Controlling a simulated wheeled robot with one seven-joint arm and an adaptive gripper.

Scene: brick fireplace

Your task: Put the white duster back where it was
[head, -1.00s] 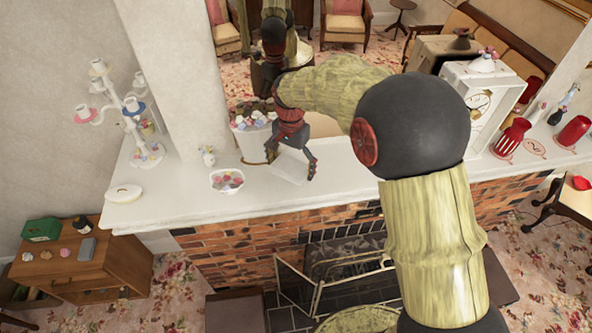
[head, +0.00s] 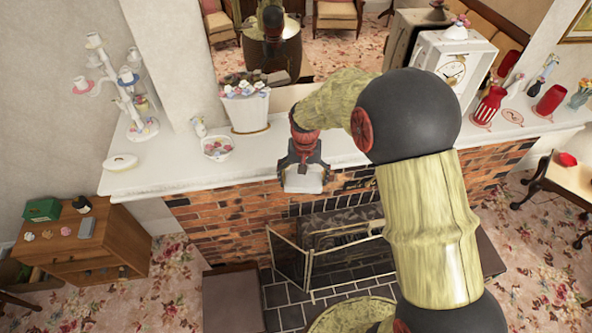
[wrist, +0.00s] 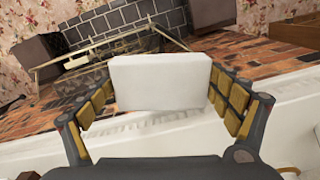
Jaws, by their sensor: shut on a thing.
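The white duster (head: 303,184) is a plain white block held between the two fingers of my gripper (head: 303,176). In the wrist view the duster (wrist: 161,82) fills the middle, with the yellow-padded fingers on its left and right sides. My gripper is shut on it. In the head view it hangs at the front edge of the white mantel shelf (head: 180,178), in front of the brickwork. In the wrist view the fireplace front lies beyond it. I cannot tell its exact height against the shelf.
On the shelf stand a candelabra (head: 130,92), a white oval dish (head: 120,162), a bowl (head: 217,148), a white flower planter (head: 247,108), a white clock (head: 455,70) and a red striped vase (head: 489,105). The shelf middle is bare. A fire screen (head: 290,258) stands below.

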